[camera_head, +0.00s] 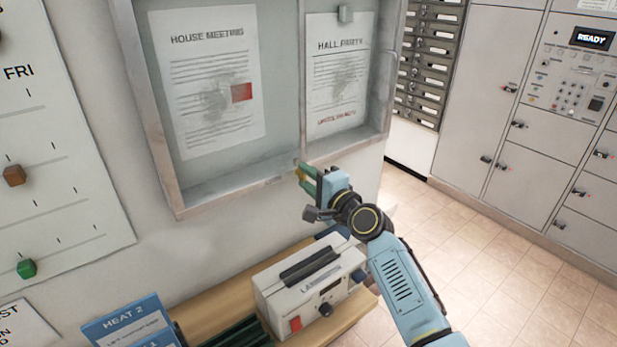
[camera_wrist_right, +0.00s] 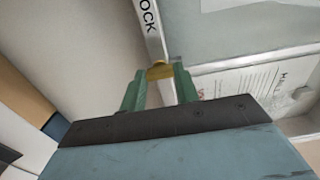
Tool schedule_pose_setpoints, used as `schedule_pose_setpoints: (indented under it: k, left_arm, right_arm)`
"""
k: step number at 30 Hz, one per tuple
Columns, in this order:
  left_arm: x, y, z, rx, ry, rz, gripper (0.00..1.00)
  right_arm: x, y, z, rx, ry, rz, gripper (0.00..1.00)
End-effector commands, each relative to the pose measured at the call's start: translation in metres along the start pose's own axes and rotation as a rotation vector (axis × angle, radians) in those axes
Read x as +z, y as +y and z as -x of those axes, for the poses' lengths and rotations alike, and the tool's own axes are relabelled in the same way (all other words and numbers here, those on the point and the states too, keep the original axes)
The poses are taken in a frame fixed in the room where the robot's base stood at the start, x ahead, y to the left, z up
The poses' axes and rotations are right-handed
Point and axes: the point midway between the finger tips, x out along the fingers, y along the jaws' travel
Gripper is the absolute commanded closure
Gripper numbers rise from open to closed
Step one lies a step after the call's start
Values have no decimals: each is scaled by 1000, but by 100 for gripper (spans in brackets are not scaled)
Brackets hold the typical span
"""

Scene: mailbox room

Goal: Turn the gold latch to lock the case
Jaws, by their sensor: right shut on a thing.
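The gold latch (camera_wrist_right: 159,70) sits at the edge of the notice case's frame in the right wrist view. In the head view only a small bit of the latch (camera_head: 298,168) shows at the case's bottom rail. The case (camera_head: 143,95) is a grey wall frame with two notices inside. My right gripper (camera_head: 306,180) is at the bottom rail, its green fingers shut on the latch. In the right wrist view the fingers (camera_wrist_right: 158,90) stand on both sides of the latch. The latch's exact angle is hard to tell. My left gripper is not in view.
A white laminator (camera_head: 310,285) stands on a wooden shelf (camera_head: 222,298) below the case. A blue card (camera_head: 130,325) is at the lower left. Grey lockers (camera_head: 535,140) stand at the right. The tiled floor (camera_head: 470,260) before them is clear.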

Motion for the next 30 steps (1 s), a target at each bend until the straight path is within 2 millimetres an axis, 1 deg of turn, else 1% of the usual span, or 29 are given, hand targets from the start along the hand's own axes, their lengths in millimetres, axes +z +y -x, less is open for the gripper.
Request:
schedule_pose_setpoints:
  k: [14,15,20,30]
  left_arm:
    - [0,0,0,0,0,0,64]
    - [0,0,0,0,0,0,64]
    - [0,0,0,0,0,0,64]
    - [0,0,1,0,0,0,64]
  right_arm:
    - [0,1,0,2,-1,-18,92]
    - [0,1,0,2,-1,-18,68]
    - [0,1,0,1,-1,-17,47]
    - [0,0,2,1,0,-14,47]
